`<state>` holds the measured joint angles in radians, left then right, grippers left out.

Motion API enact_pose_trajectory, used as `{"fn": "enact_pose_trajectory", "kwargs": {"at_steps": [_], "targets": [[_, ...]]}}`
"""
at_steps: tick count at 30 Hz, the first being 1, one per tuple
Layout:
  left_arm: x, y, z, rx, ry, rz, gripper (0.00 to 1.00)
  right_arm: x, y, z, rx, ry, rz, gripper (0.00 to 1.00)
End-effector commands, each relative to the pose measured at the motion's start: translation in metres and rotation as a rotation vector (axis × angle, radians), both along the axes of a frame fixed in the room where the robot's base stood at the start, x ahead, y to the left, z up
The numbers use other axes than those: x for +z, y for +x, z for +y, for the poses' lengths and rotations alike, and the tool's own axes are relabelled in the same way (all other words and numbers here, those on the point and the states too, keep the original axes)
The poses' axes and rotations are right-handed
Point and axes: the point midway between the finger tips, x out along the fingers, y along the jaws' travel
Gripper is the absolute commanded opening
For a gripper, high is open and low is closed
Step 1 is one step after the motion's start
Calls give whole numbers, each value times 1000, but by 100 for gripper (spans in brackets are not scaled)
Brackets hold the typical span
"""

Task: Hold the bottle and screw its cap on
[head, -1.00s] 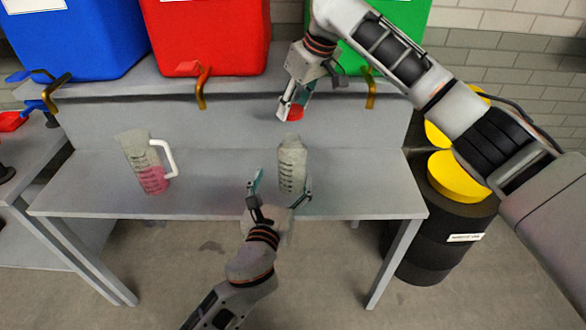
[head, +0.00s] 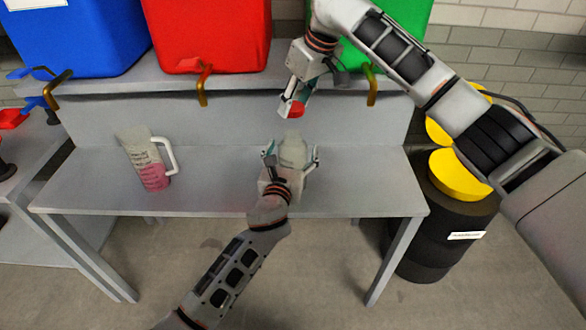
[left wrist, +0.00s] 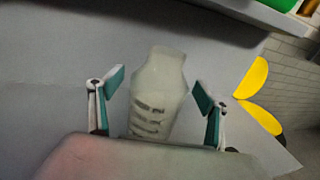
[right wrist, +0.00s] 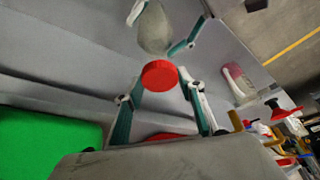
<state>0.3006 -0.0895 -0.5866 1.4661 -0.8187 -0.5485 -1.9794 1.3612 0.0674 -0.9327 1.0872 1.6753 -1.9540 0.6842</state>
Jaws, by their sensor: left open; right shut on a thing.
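The bottle (head: 293,150) is translucent with dark markings and stands upright on the grey table, its neck uncovered. My left gripper (head: 291,157) is open, with one finger on each side of the bottle. In the left wrist view the bottle (left wrist: 157,100) stands between the spread fingers (left wrist: 159,95), with gaps on both sides. The red cap (head: 296,111) is in my right gripper (head: 291,108), above the bottle and apart from it. In the right wrist view the cap (right wrist: 159,74) sits at the fingertips, with the bottle (right wrist: 155,28) beyond it.
A measuring jug (head: 152,165) with pink liquid stands on the table (head: 90,190) at the left. Blue, red (head: 210,35) and green containers with taps stand on the shelf behind. Black drums with yellow tops (head: 458,178) stand right of the table.

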Motion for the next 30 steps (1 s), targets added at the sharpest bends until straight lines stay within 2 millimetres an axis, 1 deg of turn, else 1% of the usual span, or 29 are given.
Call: {"fn": "enact_pose_trajectory", "kwargs": {"at_steps": [4,13,14,15,17,18,20,25,30], "targets": [[0,7,-2,0,-1,1,77,0,0,0,0,0,0,30],[-1,8,-2,0,-1,1,77,0,0,0,0,0,0,30],[-1,8,-2,0,-1,1,69,0,0,0,0,0,0,30],[-1,8,-2,0,-1,1,58,0,0,0,0,0,0,30],[-1,8,-2,0,-1,1,43,0,0,0,0,0,0,30],[-1,8,-2,0,-1,1,32,0,0,0,0,0,0,30],[-1,8,-2,0,-1,1,17,0,0,0,0,0,0,30],[-1,7,-2,0,-1,1,17,-4,0,0,0,-1,1,30],[-1,7,-1,0,-1,1,17,-25,-1,0,-1,0,2,30]]}}
